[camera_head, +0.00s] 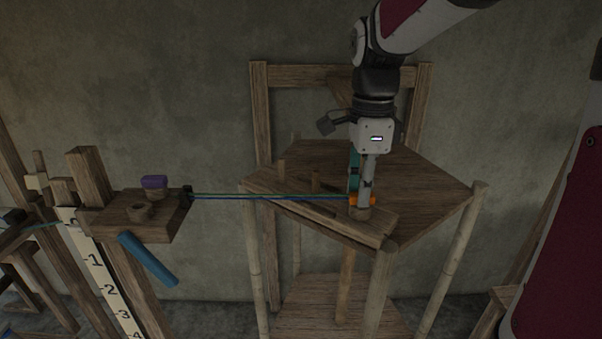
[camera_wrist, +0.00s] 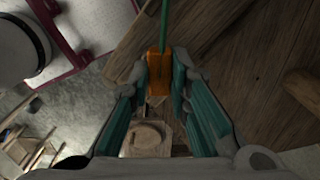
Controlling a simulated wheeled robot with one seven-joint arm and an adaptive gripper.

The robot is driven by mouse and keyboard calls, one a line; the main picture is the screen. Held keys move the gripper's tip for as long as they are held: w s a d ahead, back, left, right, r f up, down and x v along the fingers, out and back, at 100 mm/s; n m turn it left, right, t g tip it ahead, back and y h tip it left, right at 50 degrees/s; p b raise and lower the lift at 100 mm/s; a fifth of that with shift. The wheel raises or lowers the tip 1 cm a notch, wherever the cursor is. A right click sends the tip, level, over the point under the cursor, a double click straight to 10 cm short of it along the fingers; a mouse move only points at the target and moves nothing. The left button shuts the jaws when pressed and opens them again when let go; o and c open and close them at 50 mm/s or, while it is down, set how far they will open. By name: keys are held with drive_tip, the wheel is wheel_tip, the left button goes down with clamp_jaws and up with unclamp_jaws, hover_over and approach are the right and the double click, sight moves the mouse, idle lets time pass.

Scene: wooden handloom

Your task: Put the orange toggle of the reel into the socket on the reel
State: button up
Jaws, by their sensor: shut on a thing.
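The orange toggle (camera_head: 355,200) is between the fingertips of my gripper (camera_head: 361,188), just above the front wooden bar of a wooden stand (camera_head: 425,180). In the wrist view the toggle (camera_wrist: 158,76) is a small orange block gripped between the two teal-padded fingers (camera_wrist: 160,85). A green cord (camera_wrist: 164,22) runs from it toward the top of that view. A round wooden piece (camera_wrist: 146,136) shows below the toggle there; I cannot tell if it is the socket. Whether the toggle touches the wood is unclear.
Green and blue cords (camera_head: 270,197) stretch left to a wooden block (camera_head: 160,225) with a purple piece (camera_head: 154,182) and a round wooden ring (camera_head: 140,210). A blue rod (camera_head: 147,259) hangs below the block.

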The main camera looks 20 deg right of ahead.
idle(0.3)
drive_tip(key=o, duration=1.3)
drive_tip(key=shift+o, duration=0.2)
drive_tip(key=shift+r+p, duration=1.4)
drive_tip(key=shift+r, duration=2.1)
drive_tip(key=s+a+f+n+t, duration=0.1)
drive_tip(key=s+a+n, duration=0.4)
drive_tip(key=n, duration=0.6)
drive_tip(key=s+a+f+n+t, duration=0.2)
drive_tip(key=s+a+n+t, duration=0.2)
drive_tip(key=s+n, duration=0.5)
drive_tip(key=a+n, duration=0.2)
drive_tip(key=shift+s+n+t+b, duration=0.3)
drive_tip(key=shift+b, duration=0.1)
